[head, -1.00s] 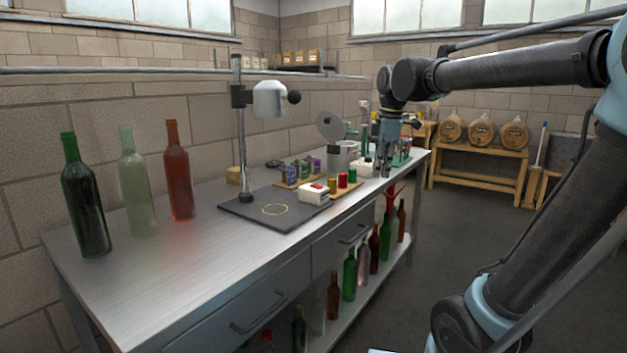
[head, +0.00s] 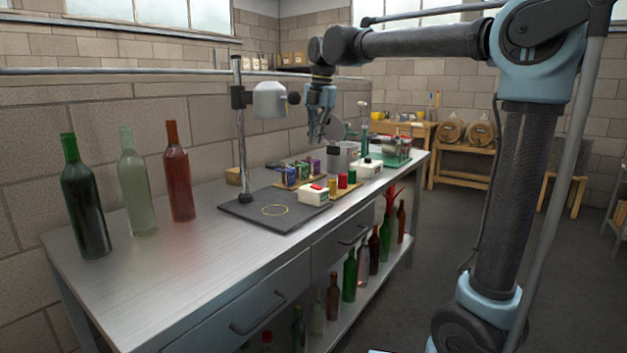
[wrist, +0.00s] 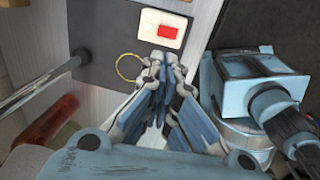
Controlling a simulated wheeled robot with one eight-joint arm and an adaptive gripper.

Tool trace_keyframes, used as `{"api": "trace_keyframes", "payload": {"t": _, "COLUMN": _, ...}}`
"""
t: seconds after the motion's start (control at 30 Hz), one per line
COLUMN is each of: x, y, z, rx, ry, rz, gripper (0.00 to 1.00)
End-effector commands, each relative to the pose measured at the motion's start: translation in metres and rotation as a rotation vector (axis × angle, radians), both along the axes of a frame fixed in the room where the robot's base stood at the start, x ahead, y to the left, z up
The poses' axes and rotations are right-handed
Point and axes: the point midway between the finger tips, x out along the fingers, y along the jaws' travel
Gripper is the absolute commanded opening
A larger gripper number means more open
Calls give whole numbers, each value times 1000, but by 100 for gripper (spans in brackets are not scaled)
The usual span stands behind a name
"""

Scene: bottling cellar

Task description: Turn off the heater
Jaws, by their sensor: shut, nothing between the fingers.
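A white box with a red rocker switch (head: 314,193) sits on the dark mat (head: 245,211), right of a yellow ring. In the wrist view the same box (wrist: 148,38) lies at the top, with its red switch showing. A grey lamp-like head (head: 269,100) on an upright stand hangs over the mat; it looks like the heater. A second white box (head: 367,170) stands farther back. My gripper (head: 317,143) is shut and empty, pointing down in the air above the bench, apart from the switch box. In the wrist view its closed fingers (wrist: 163,60) are below the box.
A green bottle (head: 86,198), a pale bottle (head: 137,182) and a red bottle (head: 178,172) stand at the bench's left. The front left of the bench (head: 190,262) is clear.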

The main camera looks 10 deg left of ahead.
Motion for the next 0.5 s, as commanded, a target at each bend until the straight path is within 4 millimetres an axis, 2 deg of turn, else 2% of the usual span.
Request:
{"api": "trace_keyframes", "payload": {"t": 0.23, "x": 1, "y": 2, "z": -15, "rx": 0, "ry": 0, "rz": -1, "gripper": 0}}
{"api": "trace_keyframes", "payload": {"t": 0.5, "x": 3, "y": 7, "z": -59, "rx": 0, "ry": 0, "rz": -1, "gripper": 0}}
